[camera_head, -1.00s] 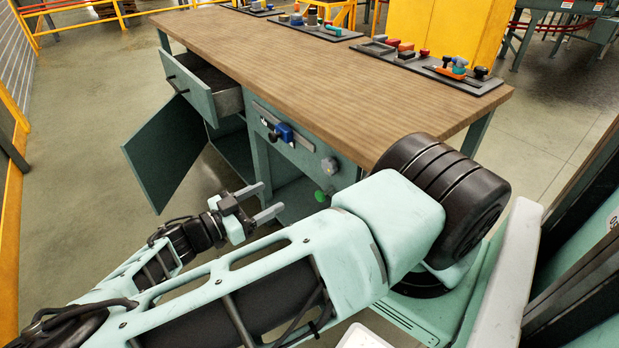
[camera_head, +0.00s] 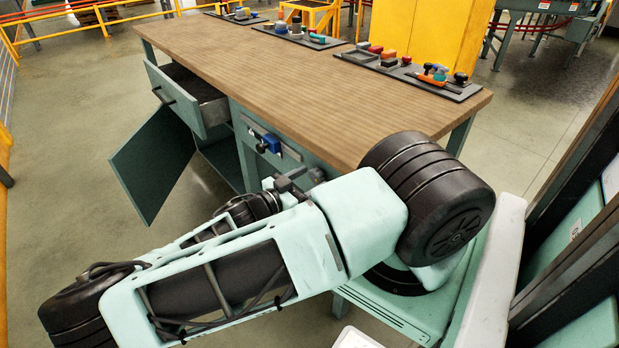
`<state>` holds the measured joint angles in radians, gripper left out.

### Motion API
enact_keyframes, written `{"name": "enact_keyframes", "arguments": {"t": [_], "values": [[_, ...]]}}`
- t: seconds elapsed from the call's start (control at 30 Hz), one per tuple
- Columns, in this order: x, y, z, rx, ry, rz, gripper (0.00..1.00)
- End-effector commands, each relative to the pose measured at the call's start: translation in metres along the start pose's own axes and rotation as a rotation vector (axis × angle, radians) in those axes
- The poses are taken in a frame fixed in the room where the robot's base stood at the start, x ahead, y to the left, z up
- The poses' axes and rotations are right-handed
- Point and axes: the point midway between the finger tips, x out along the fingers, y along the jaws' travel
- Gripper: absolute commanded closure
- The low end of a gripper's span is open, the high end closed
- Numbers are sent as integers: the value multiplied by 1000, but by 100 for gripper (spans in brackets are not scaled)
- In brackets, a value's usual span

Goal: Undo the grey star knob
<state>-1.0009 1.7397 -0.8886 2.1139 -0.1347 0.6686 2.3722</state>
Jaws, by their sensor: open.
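The grey star knob (camera_head: 316,175) is on the front of the teal workbench, below the tabletop edge and right of the blue clamp. Only part of it shows, just above my arm. My gripper (camera_head: 298,181) is open and close to the knob at its left, pointing toward the bench front. My forearm hides part of the gripper. I cannot tell whether the fingers touch the knob or are around it.
A blue clamp (camera_head: 270,144) sits on a rail on the bench front. An open drawer (camera_head: 186,98) and an open cabinet door (camera_head: 152,166) stick out at the left. Trays of parts (camera_head: 420,76) lie along the back of the wooden tabletop (camera_head: 300,88).

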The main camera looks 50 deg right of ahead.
Motion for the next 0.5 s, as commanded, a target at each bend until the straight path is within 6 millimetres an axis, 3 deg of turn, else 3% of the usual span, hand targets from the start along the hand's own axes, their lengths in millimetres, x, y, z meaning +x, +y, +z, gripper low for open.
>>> {"name": "enact_keyframes", "arguments": {"t": [0.37,0.5], "values": [[5,0,0,0,-1,-1,39],[5,0,0,0,-1,-1,78]]}}
